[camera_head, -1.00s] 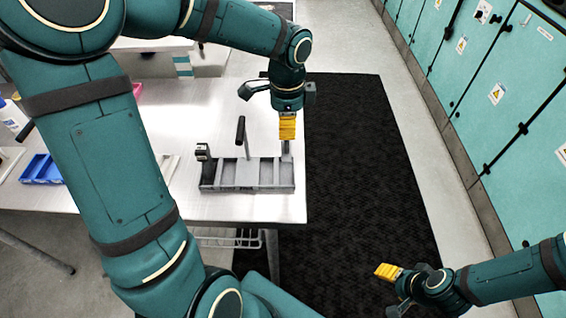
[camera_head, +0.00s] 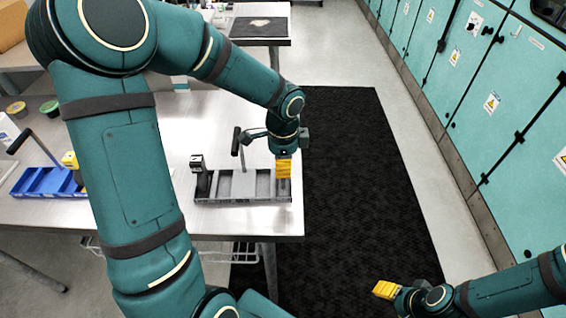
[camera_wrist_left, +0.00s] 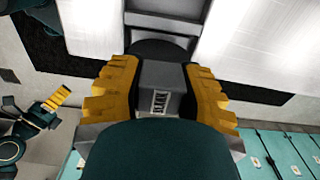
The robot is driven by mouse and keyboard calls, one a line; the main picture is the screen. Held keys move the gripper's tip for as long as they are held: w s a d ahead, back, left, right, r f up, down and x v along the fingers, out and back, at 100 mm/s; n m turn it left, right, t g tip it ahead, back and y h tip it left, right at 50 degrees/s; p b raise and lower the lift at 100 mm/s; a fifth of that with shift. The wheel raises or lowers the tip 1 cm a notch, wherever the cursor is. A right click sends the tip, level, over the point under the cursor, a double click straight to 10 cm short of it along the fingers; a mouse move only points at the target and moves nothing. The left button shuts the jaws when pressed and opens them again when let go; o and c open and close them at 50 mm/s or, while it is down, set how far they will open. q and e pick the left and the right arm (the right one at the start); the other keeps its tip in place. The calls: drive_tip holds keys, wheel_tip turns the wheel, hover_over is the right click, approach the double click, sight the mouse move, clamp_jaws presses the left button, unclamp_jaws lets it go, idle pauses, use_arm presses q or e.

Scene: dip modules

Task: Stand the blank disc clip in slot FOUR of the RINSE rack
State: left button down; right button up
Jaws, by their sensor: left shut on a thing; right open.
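A grey rack (camera_head: 215,201) with an upright black handle (camera_head: 236,143) and a dark labelled post at its left end lies near the table's right edge. No slot names are legible. My left gripper (camera_head: 284,170) is over the rack's right end, pointing down. In the left wrist view, its yellow fingers are shut on a grey block-like clip (camera_wrist_left: 161,76) with a small striped label and a dark rounded edge beyond it. In the head view the fingers hide most of the clip, so its seating is unclear. My right gripper (camera_head: 385,290) is open and empty above the floor mat.
A blue rack (camera_head: 38,183) with a dark handle and a yellow item (camera_head: 69,160) stands at the left, partly behind my left arm. The table (camera_head: 240,222) ends just right of the grey rack. Teal cabinets (camera_head: 500,110) line the right side.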

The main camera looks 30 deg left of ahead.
use_arm(q)
drive_tip(key=shift+f, duration=0.15)
drive_tip(key=c, duration=0.7)
unclamp_jaws()
drive_tip(key=shift+r, duration=0.4)
wheel_tip(320, 180, up, 12)
drive_tip(key=shift+f+p, duration=0.25)
drive_tip(key=shift+p, duration=0.9)
